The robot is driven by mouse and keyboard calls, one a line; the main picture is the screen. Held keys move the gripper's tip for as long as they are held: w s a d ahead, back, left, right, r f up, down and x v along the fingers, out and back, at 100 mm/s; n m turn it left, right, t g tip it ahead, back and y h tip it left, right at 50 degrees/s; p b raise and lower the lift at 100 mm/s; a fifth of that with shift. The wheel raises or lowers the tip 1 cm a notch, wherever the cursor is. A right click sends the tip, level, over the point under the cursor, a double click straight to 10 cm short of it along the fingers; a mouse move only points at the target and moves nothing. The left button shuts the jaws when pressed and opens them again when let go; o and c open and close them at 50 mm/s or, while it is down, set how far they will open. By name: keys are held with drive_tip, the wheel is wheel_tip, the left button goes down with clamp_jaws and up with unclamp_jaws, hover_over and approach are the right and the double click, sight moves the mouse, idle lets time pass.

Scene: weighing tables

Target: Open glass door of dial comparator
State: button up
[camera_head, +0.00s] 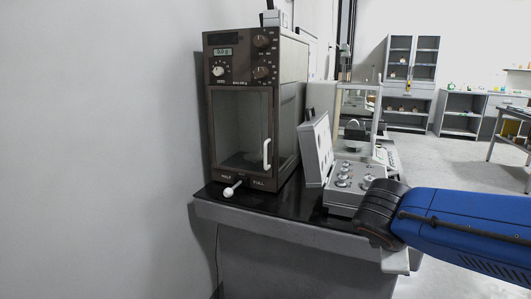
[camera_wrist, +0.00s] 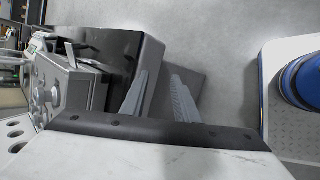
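The dial comparator is a tall brown cabinet (camera_head: 227,185) at the back left of the table in the head view, with dials and a small display above. Its glass door (camera_head: 238,125) fills the lower front and looks shut. A white upright handle (camera_head: 267,154) is on the door's right side. My gripper (camera_wrist: 160,90) shows in the wrist view as two grey fingers set apart, with nothing between them. It is near the table's edge, away from the door handle. In the head view my blue arm reaches in from the right; the fingers cannot be made out there.
A white-knobbed lever (camera_head: 229,191) sticks out below the door. An open weight box (camera_head: 345,187) stands to the right, between the comparator and my arm. Behind it is a glass-sided balance (camera_head: 357,125). The dark tabletop (camera_head: 292,204) is clear in front of the comparator.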

drive_tip(key=w+a+r+n+t+h, duration=0.1)
drive_tip(key=w+a+r+n+t, duration=0.25)
drive_tip(key=w+a+n, duration=0.3)
drive_tip(key=n+t+y, duration=0.4)
drive_tip(key=n+t, duration=0.5)
drive_tip(key=n, duration=0.4)
approach(265, 152)
drive_tip(key=shift+g, duration=0.25)
drive_tip(key=w, duration=0.3)
drive_tip(key=w+d, duration=0.1)
drive_tip(key=w, duration=0.6)
drive_tip(key=shift+w+d+r, duration=0.2)
drive_tip(key=shift+w+d, duration=0.05)
drive_tip(key=shift+d, duration=0.05)
clamp_jaws()
